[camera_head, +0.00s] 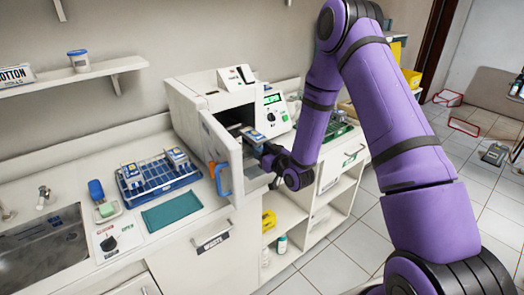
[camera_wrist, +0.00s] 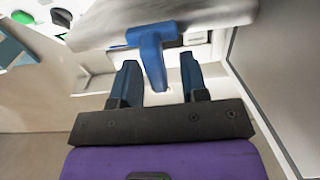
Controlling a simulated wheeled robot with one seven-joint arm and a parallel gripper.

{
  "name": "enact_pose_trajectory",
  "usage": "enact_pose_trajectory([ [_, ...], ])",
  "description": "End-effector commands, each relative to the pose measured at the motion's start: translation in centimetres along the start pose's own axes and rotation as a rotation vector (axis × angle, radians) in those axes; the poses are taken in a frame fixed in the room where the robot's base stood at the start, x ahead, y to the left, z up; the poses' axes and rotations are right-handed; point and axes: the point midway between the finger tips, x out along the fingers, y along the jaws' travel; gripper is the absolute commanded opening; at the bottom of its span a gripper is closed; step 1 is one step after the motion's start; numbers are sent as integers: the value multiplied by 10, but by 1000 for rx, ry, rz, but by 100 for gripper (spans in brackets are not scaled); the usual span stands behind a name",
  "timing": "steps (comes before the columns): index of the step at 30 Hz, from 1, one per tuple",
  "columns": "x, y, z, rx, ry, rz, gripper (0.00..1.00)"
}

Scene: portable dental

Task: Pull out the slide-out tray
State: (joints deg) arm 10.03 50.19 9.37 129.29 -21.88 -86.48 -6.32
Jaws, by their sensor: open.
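The white sterilizer box (camera_head: 215,105) stands on the counter with its door (camera_head: 222,155) swung open; a blue handle (camera_head: 220,178) is on the door. My gripper (camera_head: 268,151) is at the chamber mouth. In the wrist view, a blue T-shaped grip (camera_wrist: 150,55) reaches between the two blue fingers of my open gripper (camera_wrist: 160,72). The grip lies closer to the left finger; contact cannot be told. A pale, blurred surface (camera_wrist: 165,18) is above it.
A blue wire rack (camera_head: 158,182) with packs and a teal mat (camera_head: 172,211) lie on the counter left of the open door. A sink (camera_head: 45,250) is further left. Open shelves (camera_head: 285,215) are below the box.

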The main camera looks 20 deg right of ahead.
Motion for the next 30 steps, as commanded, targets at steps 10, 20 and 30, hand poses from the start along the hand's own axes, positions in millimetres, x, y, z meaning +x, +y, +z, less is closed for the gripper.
enact_pose_trajectory([
  [10,-49,1,0,0,-3,2,40],
  [20,-99,0,1,1,-2,0,40],
  [30,-108,0,0,0,-1,0,40],
])
